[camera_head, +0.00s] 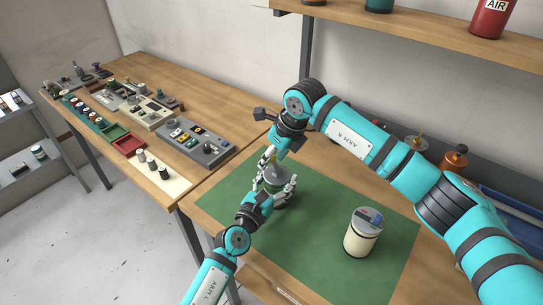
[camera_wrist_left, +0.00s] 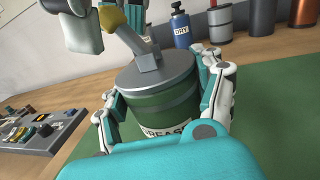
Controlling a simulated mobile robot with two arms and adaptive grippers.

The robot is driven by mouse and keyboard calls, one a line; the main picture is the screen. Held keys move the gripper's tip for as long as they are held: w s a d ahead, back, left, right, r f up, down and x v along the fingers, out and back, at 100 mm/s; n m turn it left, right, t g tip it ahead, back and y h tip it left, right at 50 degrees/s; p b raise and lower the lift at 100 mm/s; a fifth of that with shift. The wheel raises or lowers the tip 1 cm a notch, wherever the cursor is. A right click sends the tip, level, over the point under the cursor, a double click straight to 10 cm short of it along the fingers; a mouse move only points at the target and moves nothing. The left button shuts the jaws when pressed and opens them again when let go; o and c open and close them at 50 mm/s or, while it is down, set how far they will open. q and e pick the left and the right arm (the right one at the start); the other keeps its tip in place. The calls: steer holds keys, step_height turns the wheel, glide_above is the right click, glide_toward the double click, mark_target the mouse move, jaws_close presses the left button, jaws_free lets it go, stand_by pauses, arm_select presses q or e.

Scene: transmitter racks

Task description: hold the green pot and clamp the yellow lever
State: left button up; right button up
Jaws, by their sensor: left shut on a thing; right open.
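The green pot (camera_wrist_left: 160,108) stands upright on the green mat (camera_head: 325,235), with a grey lid and a partly hidden label reading GREASE. My left gripper (camera_head: 274,188) is shut around its sides; its fingers show on both sides in the left wrist view (camera_wrist_left: 165,110). The yellow lever (camera_wrist_left: 113,18) rises tilted from a grey block on the lid; it shows small in the head view (camera_head: 272,157). My right gripper (camera_head: 278,148) is open above the pot, close to the lever's tip. I cannot tell whether it touches the lever.
A cream canister (camera_head: 362,236) with a grey top stands on the mat at the right. A second table (camera_head: 150,77) at the left holds devices and small trays. A blue DRY bottle (camera_wrist_left: 181,28) stands behind the pot. A shelf (camera_head: 420,30) hangs above. The mat's front is clear.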

mark_target(273, 160)
steer(key=shift+f, duration=0.1)
jaws_close()
steer(key=shift+w+a+f+g+h, duration=0.15)
steer(key=shift+a+g+h, duration=0.1)
steer(key=shift+g+h, duration=0.3)
steer(key=shift+w+a+f+g+h, duration=0.2)
steer(key=shift+g+h, duration=0.15)
steer(key=shift+h, duration=0.4)
jaws_free()
steer(key=shift+r, duration=0.1)
step_height(273, 160, up, 12)
steer(key=s+d, duration=0.1)
steer(key=shift+d, duration=0.2)
